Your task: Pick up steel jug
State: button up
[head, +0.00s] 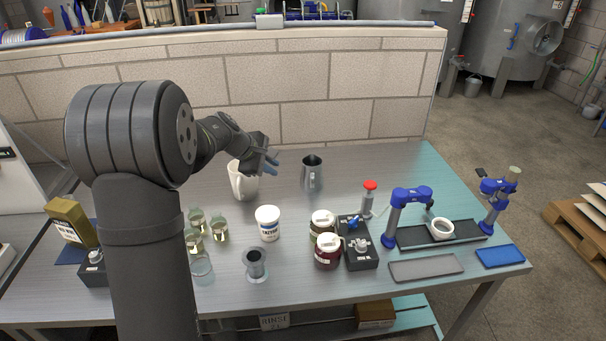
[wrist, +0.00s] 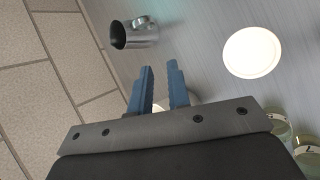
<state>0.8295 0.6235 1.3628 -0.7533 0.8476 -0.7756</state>
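The steel jug (head: 311,175) stands upright on the bench near the back wall, its dark opening facing up. In the wrist view the jug (wrist: 140,34) lies beyond my fingertips, toward the upper left, with its handle showing. My gripper (head: 273,162) is in the air to the left of the jug, above and beside a white pitcher (head: 240,184). In the wrist view my gripper (wrist: 161,68) has its two blue fingers apart with nothing between the tips. The jug is clear of the fingers.
A white tub (head: 268,224), brown-red jars (head: 327,252), a black switch box (head: 358,243) and a red-topped piece (head: 368,195) stand in front and to the right. Glass bottles (head: 195,218) are at the left. A wall (head: 290,115) runs behind the jug.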

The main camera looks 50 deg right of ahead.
aim_at(312, 187)
jog(key=shift+n, duration=0.3)
jog(key=x, duration=0.7)
jog(key=d+x, duration=0.1)
jog(key=x, duration=0.5)
jog(key=r+x, duration=0.1)
jog(key=x, duration=0.6)
jog(key=shift+d+f, duration=0.25)
jog(key=shift+d, duration=0.15)
grip_shut()
